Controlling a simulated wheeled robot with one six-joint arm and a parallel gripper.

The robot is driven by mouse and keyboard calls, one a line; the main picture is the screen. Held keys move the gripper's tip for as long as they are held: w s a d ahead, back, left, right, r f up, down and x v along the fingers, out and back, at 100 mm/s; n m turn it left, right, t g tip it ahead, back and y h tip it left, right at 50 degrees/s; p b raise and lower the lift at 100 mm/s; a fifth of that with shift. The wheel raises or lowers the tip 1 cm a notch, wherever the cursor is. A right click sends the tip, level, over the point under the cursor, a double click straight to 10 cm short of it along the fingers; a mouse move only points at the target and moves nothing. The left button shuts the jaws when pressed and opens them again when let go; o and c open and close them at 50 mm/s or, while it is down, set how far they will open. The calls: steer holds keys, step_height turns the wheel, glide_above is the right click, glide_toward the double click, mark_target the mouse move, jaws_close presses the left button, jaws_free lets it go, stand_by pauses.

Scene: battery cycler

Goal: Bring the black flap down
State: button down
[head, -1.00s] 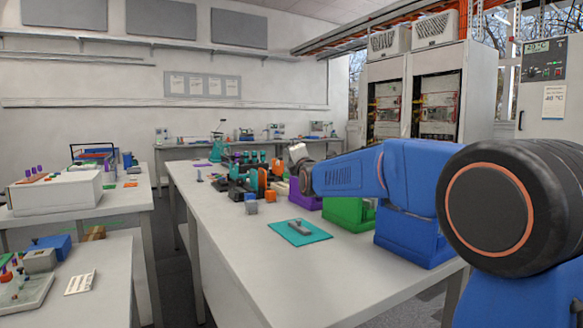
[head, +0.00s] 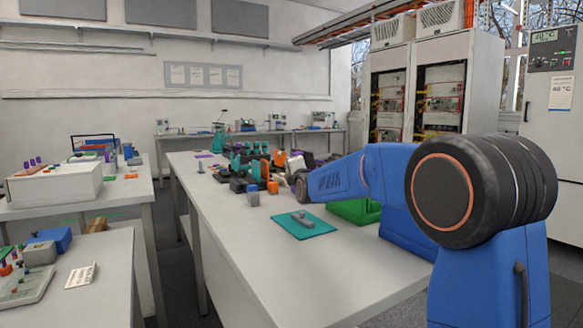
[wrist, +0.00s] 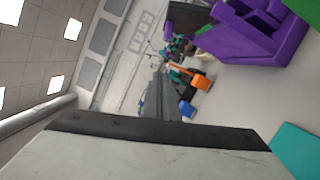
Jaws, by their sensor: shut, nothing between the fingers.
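My gripper (wrist: 158,78) shows in the wrist view as dark grey fingers lying together, with nothing between them. They point toward a cluster of teal, black and orange bench devices, seen around the orange part (wrist: 194,82). In the head view the same devices (head: 243,171) stand on the long white table, just left of and beyond my wrist. My arm reaches left over the table and its fingertips are hidden there. I cannot single out the black flap in either view, nor tell whether anything touches my gripper.
A green bin (head: 354,210) stands near my arm, and a purple bin (wrist: 240,32) is close in the wrist view. The near table surface is mostly clear.

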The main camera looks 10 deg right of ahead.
steer(key=w+d+r, duration=0.1)
steer(key=w+d, duration=0.2)
steer(key=w, duration=0.5)
steer(key=shift+w+r, duration=0.15)
steer(key=shift+r, duration=0.2)
